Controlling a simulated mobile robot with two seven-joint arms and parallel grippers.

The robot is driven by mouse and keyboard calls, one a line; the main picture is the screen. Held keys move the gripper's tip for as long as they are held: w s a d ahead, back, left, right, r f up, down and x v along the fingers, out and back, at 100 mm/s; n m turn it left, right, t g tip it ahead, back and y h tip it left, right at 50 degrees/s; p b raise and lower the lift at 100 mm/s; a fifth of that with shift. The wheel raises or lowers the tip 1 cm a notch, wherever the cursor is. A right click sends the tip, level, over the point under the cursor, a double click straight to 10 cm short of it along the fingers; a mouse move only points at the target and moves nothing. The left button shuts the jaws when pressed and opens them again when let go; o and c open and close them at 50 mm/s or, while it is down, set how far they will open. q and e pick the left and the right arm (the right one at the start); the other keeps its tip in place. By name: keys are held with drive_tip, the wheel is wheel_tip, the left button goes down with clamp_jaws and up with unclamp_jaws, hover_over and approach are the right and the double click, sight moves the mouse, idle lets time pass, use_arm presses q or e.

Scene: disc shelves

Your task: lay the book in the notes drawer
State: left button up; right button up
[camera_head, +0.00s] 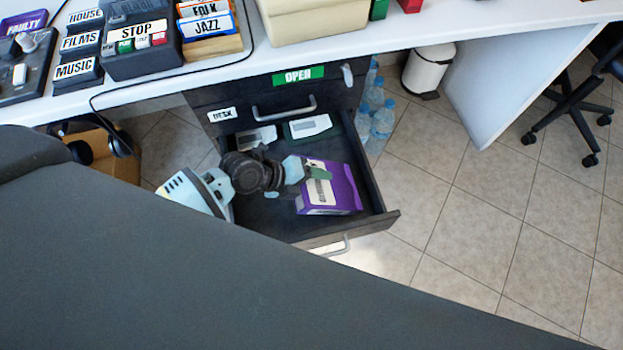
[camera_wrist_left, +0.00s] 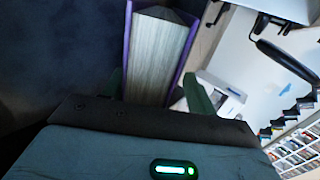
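The purple book (camera_head: 345,185) is inside the open drawer (camera_head: 285,226), towards its right side. A pale label shows on it. My left gripper (camera_head: 308,171) is at the book, with a green finger over its upper side. In the left wrist view the book (camera_wrist_left: 160,55) shows its page edges between the two spread fingers of the left gripper (camera_wrist_left: 152,85). A gap shows beside the right finger; contact at the left one is unclear. The book's underside is hidden. My right gripper is not in view.
Two pale cases, one on the left (camera_head: 257,137) and one on the right (camera_head: 308,126), lie at the drawer's back. Above are a drawer labelled DESK (camera_head: 222,114) and an OPEN sign (camera_head: 298,76). Bottles (camera_head: 382,122) stand right of the cabinet.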

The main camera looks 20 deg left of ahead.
use_arm(q)
drive_tip(key=shift+s+f, duration=0.1)
drive_tip(key=p+v, duration=0.1)
drive_tip(key=v, duration=0.5)
drive_tip(key=shift+a+r, duration=0.15)
drive_tip(key=shift+r, duration=0.05)
drive_tip(key=shift+s+a+r, duration=0.3)
drive_tip(key=shift+a+r, duration=0.1)
drive_tip(key=shift+r, duration=0.15)
idle(0.6)
